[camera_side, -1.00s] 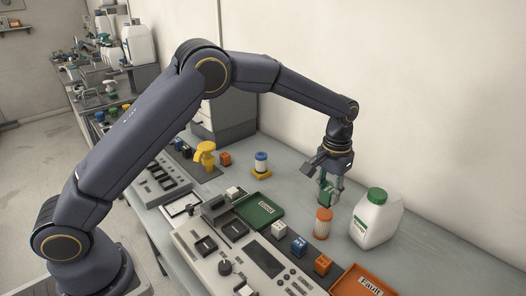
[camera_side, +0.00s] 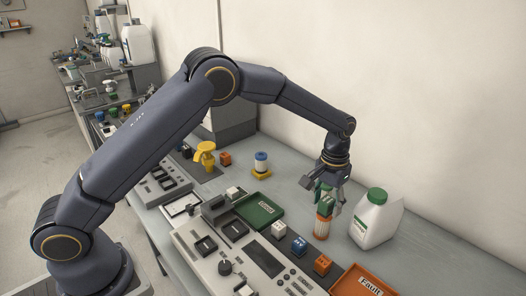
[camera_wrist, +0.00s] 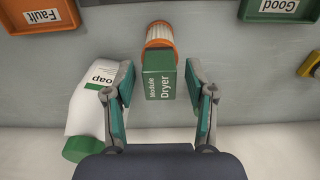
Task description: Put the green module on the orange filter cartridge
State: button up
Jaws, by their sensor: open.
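The green module (camera_side: 325,204), labelled "Module Dryer" in the wrist view (camera_wrist: 160,82), sits directly above the orange filter cartridge (camera_side: 322,228) and appears to rest on its top. The orange rim and pale ribbed side of the cartridge show behind the module in the wrist view (camera_wrist: 160,36). My gripper (camera_wrist: 160,70) is open around the module, with a gap between each green-padded finger and its sides. In the side view my gripper (camera_side: 328,196) points down over the stack and partly hides the module.
A white soap jug (camera_side: 376,222) with a green cap stands close on the right. The orange Fault tray (camera_side: 358,283) is in front, the green Good tray (camera_side: 259,210) to the left. A control panel (camera_side: 235,255) with small cubes lies nearer. Bare bench shows behind.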

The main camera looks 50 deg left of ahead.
aim_at(327, 200)
jog(key=s+a+r+t, duration=0.1)
jog(key=s+a+r, duration=0.1)
jog(key=r, duration=0.7)
jog(key=s+a+r, duration=0.2)
jog(key=r, duration=0.7)
jog(key=s+a+r+t, duration=0.1)
jog(key=s+a+r, duration=0.25)
jog(key=s, duration=0.45)
jog(key=s+a+r+t, duration=0.2)
jog(key=s+a, duration=0.2)
jog(key=s, duration=0.4)
jog(key=s+a+f, duration=0.1)
jog(key=s+f, duration=0.1)
jog(key=s, duration=0.3)
jog(key=s+a+f+t, duration=0.1)
jog(key=s+f, duration=0.1)
jog(key=s, duration=0.3)
jog(key=shift+s+a+t, duration=0.15)
jog(key=shift+a+t, duration=0.1)
jog(key=shift+t, duration=0.05)
jog(key=shift+f, duration=0.1)
